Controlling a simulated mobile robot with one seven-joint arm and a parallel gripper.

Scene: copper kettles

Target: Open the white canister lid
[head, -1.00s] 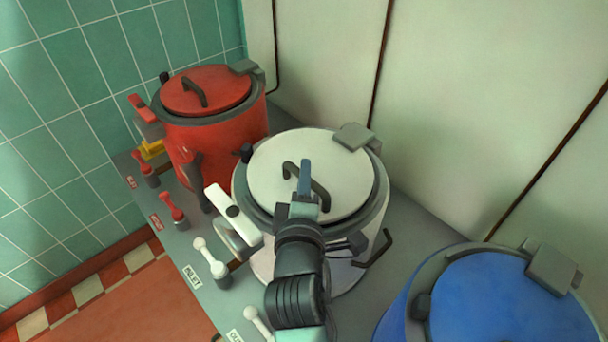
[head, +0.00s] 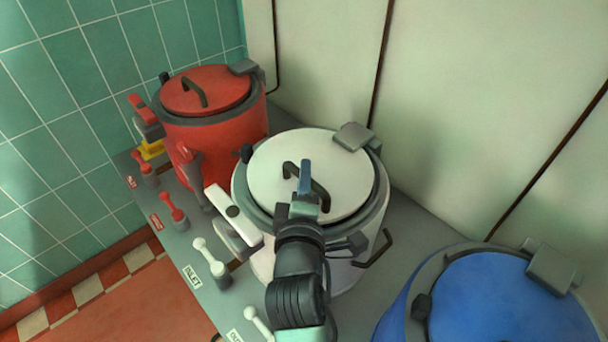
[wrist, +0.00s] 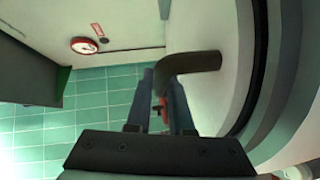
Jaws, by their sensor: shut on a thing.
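The white canister (head: 318,268) stands in the middle of the head view. Its round white lid (head: 280,165) lies flat and closed on the grey rim, with a grey hinge block (head: 353,136) at the back. A dark curved handle (head: 318,186) sits on the lid. My gripper (head: 305,180) is shut on this handle. In the wrist view the handle (wrist: 190,64) passes between the two blue-grey fingers (wrist: 164,100). My arm hides part of the canister's front.
A red canister (head: 222,130) with a closed lid stands behind to the left, and a blue one (head: 505,300) at front right. White levers (head: 210,262) and red levers (head: 173,208) line the grey counter's front edge. A pale wall (head: 470,90) stands close behind.

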